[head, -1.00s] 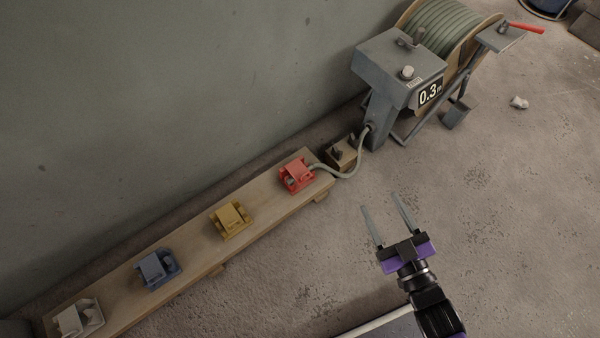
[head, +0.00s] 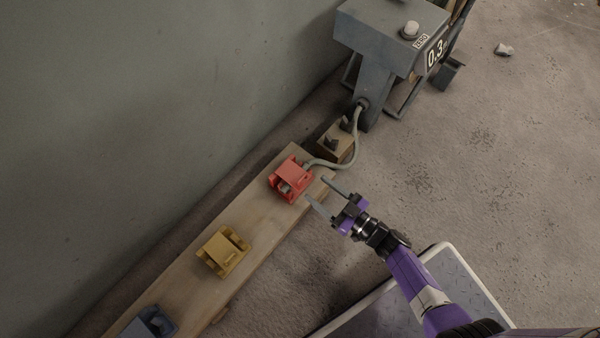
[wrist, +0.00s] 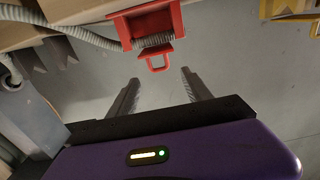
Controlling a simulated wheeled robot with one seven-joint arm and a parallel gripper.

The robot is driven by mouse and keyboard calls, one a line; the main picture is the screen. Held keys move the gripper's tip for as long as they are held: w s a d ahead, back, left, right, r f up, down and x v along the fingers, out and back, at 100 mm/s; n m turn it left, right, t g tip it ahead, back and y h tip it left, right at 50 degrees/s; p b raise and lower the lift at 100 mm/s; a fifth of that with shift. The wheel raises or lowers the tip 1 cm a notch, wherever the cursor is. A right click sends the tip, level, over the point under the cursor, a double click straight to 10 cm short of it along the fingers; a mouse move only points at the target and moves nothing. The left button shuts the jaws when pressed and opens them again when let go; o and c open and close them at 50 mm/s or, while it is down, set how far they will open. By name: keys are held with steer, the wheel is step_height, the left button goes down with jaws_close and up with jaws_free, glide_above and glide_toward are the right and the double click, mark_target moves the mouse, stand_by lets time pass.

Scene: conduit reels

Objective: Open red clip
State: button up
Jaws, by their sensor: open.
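The red clip (head: 290,180) sits near the far end of the wooden board (head: 262,205). The end of a grey conduit (head: 355,145) runs into it. In the wrist view the red clip (wrist: 150,25) is at the top, with the ribbed conduit passing through it and a small red loop tab (wrist: 156,59) facing my fingers. Its cover looks to be over the conduit. My gripper (head: 316,189) is open and empty, beside the clip on the side away from the wall. In the wrist view the tab shows beyond and between my fingertips (wrist: 160,77), apart from them.
A yellow clip (head: 223,251) and a blue clip (head: 149,324) sit farther along the board. A small wooden block (head: 336,143) and the grey reel machine (head: 390,45), its display reading 0.3, stand beyond its far end. The wall is behind; open floor lies right.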

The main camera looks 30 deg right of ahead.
mark_target(304, 178)
steer(key=b+x, duration=0.1)
steer(key=x, duration=0.6)
steer(key=shift+b, duration=0.4)
jaws_close()
steer(key=shift+s+d, duration=0.1)
stand_by(0.9)
